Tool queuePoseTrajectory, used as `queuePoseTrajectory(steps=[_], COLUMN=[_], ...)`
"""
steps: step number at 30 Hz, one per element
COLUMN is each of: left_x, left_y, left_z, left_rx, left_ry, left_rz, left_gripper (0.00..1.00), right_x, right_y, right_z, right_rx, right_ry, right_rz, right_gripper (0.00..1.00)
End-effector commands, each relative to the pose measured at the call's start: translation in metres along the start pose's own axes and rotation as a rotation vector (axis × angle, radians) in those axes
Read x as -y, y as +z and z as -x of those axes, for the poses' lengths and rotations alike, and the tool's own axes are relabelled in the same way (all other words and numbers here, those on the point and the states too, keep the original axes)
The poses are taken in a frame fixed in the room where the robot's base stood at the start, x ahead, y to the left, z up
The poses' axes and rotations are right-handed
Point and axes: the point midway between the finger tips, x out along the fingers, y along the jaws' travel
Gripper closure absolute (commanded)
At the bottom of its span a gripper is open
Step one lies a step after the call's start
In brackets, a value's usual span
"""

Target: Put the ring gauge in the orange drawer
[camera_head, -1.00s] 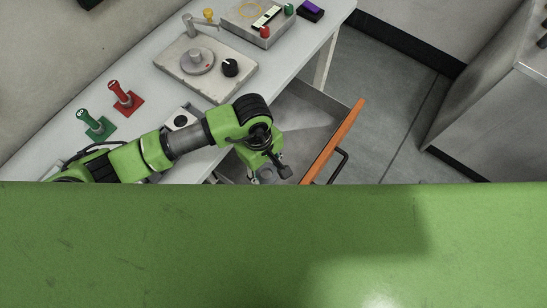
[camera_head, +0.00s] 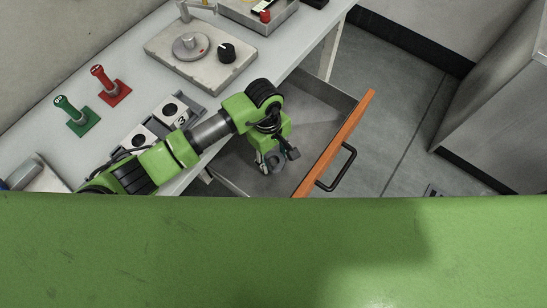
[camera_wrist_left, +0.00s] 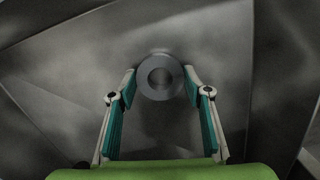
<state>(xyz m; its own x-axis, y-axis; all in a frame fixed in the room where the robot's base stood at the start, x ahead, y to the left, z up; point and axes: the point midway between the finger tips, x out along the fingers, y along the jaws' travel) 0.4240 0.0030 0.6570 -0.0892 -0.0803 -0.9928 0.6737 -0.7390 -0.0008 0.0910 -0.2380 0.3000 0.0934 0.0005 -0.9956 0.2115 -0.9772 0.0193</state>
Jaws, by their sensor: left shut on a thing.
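The orange drawer (camera_head: 337,141) is pulled open under the bench, its grey inside showing and a black handle on its front. My left gripper (camera_head: 266,160) is over the open drawer, pointing down. In the left wrist view my left gripper (camera_wrist_left: 161,82) is shut on the ring gauge (camera_wrist_left: 161,62), a dark grey ring with a round hole, held between its fingertips. The grey drawer inside fills the view behind it. In the head view the ring gauge (camera_head: 275,159) shows only partly at the fingertips. I cannot tell its exact height above the drawer floor. My right gripper is not in view.
A grey cabinet (camera_head: 490,120) stands at the right, with clear floor between.

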Motion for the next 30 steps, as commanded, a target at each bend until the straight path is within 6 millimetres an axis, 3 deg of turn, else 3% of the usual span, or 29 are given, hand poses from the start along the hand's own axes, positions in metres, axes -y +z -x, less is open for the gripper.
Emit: queuePoseTrajectory(steps=[7,8,9,22,30], left_x=[0.000,0.000,0.000,0.000,-0.001], left_y=[-0.001,0.000,0.000,0.001,-0.001], left_z=[-0.004,-0.003,-0.002,0.003,0.058], left_rx=[0.000,0.000,0.000,0.001,-0.004], left_ry=[0.001,0.000,0.000,0.000,0.003], left_rz=[0.000,0.000,0.000,0.000,-0.001], left_gripper=[0.79,0.50,0.39,0.38,0.38], right_x=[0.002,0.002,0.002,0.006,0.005], right_y=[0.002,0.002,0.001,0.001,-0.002], right_z=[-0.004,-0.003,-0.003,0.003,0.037], right_rx=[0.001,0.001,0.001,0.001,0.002], right_ry=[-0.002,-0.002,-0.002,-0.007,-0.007], right_rz=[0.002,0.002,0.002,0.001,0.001], right_gripper=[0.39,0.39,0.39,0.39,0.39])
